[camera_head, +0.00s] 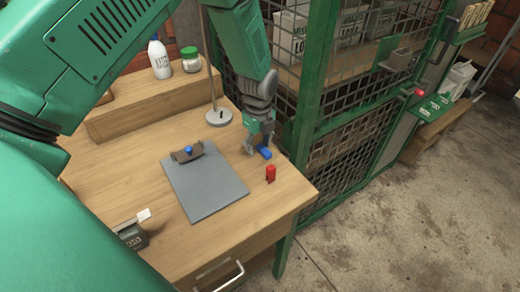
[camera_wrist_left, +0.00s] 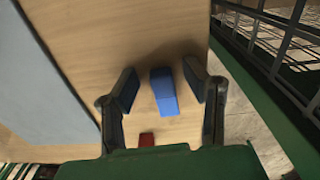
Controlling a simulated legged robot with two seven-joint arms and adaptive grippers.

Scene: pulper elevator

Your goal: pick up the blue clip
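The blue clip (camera_head: 264,152) lies on the wooden desk (camera_head: 130,170), right of the grey board and near the desk's right edge. My left gripper (camera_head: 257,145) reaches down from above and partly hides it in the head view. In the left wrist view, the blue clip (camera_wrist_left: 163,90) lies between the two dark fingers of my left gripper (camera_wrist_left: 160,88). The fingers are apart, with a gap visible on the left side and a narrower one on the right. My right gripper is not in view.
A red piece (camera_head: 270,173) stands close in front of the blue clip. A grey board (camera_head: 205,188) with a brown holder lies left. A lamp base (camera_head: 218,117), white bottle (camera_head: 159,60) and jar (camera_head: 190,62) are behind. A green mesh cage (camera_head: 330,130) borders the desk's right.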

